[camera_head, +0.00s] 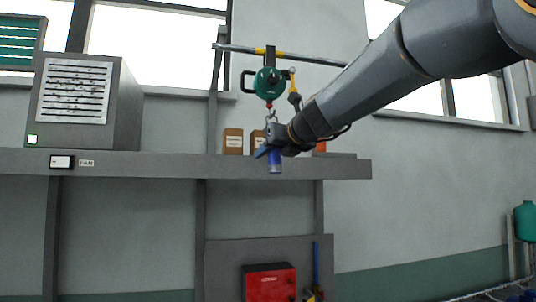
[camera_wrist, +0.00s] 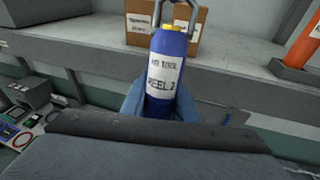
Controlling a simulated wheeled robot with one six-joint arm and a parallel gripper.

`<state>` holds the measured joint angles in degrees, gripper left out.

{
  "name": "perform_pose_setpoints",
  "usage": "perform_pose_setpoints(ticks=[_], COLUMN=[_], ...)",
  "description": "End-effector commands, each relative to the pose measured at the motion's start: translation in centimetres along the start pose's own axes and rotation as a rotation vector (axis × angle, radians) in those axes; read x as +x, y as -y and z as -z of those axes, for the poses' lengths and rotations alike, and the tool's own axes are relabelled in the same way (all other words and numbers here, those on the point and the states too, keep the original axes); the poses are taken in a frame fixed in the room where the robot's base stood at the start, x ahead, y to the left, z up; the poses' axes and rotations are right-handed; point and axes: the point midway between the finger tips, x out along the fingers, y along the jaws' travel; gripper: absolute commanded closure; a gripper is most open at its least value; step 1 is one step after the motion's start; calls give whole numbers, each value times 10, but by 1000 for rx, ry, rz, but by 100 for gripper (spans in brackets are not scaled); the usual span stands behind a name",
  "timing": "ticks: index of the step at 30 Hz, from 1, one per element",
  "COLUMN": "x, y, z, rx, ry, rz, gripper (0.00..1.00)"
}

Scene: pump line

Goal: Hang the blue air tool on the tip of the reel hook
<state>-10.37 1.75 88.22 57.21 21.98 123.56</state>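The blue air tool (camera_wrist: 165,75) stands upright in my gripper, with a white label reading "REEL 2", a yellow top and a grey metal loop (camera_wrist: 157,12) above it. In the head view its lower end (camera_head: 275,165) shows below my gripper (camera_head: 271,150). The blue finger pads (camera_wrist: 133,100) press at its sides, so my gripper looks shut on it. The green reel (camera_head: 268,83) hangs from the overhead rail. Its small hook (camera_head: 271,115) hangs just above my gripper. Whether hook and loop touch, I cannot tell.
A grey shelf (camera_head: 120,165) runs behind, with brown boxes (camera_head: 233,141) and an orange item (camera_wrist: 306,40) on it. A grey vented cabinet (camera_head: 85,100) stands at left. A red box (camera_head: 269,283) is below. Open space lies under the shelf.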

Motion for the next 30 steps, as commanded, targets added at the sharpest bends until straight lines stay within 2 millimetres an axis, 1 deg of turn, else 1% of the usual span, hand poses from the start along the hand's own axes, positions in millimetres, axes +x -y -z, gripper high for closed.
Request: perform_pose_setpoints(ticks=[1, 3, 4, 11, 14, 17, 27, 30], x=[0, 0, 0, 1, -2, -12, -63, -72], y=[0, 0, 0, 0, 0, 0, 0, 0], z=[0, 0, 0, 2, 1, 0, 1, 0], rx=[0, 0, 0, 0, 0, 0, 0, 0], ry=[0, 0, 0, -3, -2, 0, 1, 1], rz=[-1, -1, -1, -1, -1, 0, 0, 1], gripper=[66, 54, 51, 51, 51, 51, 51, 51])
